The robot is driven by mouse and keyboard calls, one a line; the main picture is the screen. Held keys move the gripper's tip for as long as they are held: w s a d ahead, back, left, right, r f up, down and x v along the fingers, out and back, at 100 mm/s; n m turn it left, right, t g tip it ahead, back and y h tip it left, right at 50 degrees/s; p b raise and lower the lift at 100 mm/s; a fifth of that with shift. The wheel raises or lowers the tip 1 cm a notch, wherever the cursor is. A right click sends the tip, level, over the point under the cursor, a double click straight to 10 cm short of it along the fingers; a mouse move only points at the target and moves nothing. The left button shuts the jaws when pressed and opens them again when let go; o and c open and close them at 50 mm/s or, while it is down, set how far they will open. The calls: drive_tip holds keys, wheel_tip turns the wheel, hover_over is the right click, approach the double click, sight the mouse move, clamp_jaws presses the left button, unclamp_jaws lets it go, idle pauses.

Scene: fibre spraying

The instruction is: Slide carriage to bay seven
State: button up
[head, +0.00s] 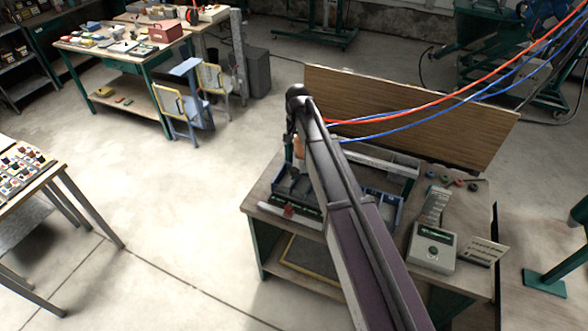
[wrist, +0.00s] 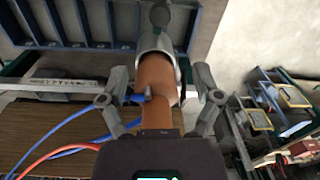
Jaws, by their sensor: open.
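A blue tray with several bays (head: 376,204) lies on the workbench under my arm, and its bays also show at the upper left of the wrist view (wrist: 75,25). A small red block (head: 289,210) sits at the tray's front strip; I cannot tell whether it is the carriage. My gripper (wrist: 163,80) is open, with one finger on each side of a copper-coloured cylinder (wrist: 155,75) with a grey end. The cylinder also shows below my wrist in the head view (head: 298,147). I cannot tell whether the fingers touch it. Bay numbers are not readable, and my arm hides part of the tray.
A wooden panel (head: 410,118) stands behind the workbench (head: 390,285). Red and blue hoses (head: 440,100) run from my arm to the upper right. A grey box with a green display (head: 432,247) and several small knobs are on the bench's right.

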sight(294, 169)
drive_tip(key=shift+f, duration=0.15)
drive_tip(key=f+b, duration=1.3)
drive_tip(key=shift+a+f+b, duration=0.25)
drive_tip(key=shift+b, duration=0.15)
idle(0.4)
idle(0.3)
clamp_jaws()
